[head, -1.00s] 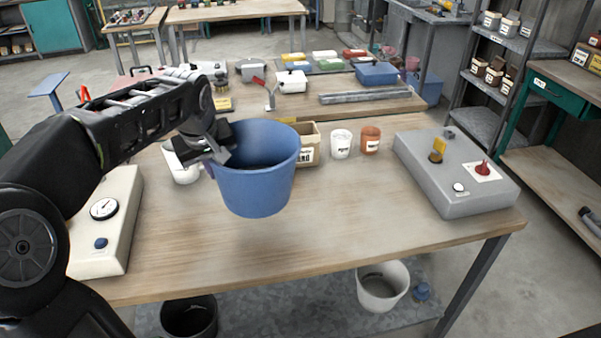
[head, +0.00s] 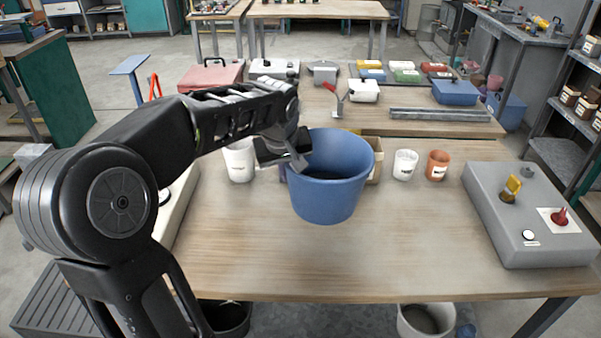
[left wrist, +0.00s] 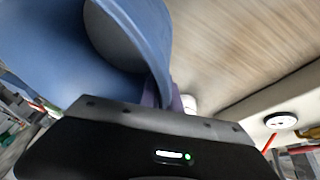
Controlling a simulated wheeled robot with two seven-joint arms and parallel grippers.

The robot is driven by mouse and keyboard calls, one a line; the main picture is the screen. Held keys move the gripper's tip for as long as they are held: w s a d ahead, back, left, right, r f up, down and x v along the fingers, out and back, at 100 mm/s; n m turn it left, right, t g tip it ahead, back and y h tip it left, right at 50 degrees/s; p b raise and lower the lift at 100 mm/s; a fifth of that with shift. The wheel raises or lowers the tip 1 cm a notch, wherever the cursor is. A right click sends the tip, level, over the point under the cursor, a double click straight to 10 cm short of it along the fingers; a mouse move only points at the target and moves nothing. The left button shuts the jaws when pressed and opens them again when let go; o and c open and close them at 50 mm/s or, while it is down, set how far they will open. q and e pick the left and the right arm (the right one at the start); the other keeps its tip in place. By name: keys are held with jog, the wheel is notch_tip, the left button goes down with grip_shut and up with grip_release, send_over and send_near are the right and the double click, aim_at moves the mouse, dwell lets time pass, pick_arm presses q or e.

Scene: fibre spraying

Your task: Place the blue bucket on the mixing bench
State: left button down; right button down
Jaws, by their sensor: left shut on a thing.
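The blue bucket (head: 332,195) is upright in the middle of the head view, over the wooden bench top (head: 300,262). My left gripper (head: 297,157) is shut on the bucket's left rim. I cannot tell clearly how large the gap is between the bucket's base and the bench. In the left wrist view the bucket's blue wall (left wrist: 135,45) fills the upper left, close against the gripper, with wood grain beyond it. My right gripper is not in view.
Behind the bucket stand a white container (head: 239,162), a partly hidden tan box (head: 376,170), a white cup (head: 404,165) and an orange cup (head: 437,166). A grey control box (head: 530,215) sits at the right. The bench front is clear. A white bucket (head: 427,320) stands below.

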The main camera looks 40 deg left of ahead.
pick_arm(q)
jog(key=shift+w+f, duration=0.1)
jog(key=shift+f, duration=1.35)
jog(key=shift+f+p, duration=0.35)
jog(key=shift+f, duration=1.55)
jog(key=c, duration=1.9)
grip_release()
jog(key=shift+f, duration=0.15)
jog(key=shift+c, duration=0.2)
jog(key=o, duration=0.3)
jog(key=shift+o, duration=0.2)
jog(key=b+v, duration=0.1)
jog(key=v, duration=1.1)
jog(key=shift+d, duration=0.1)
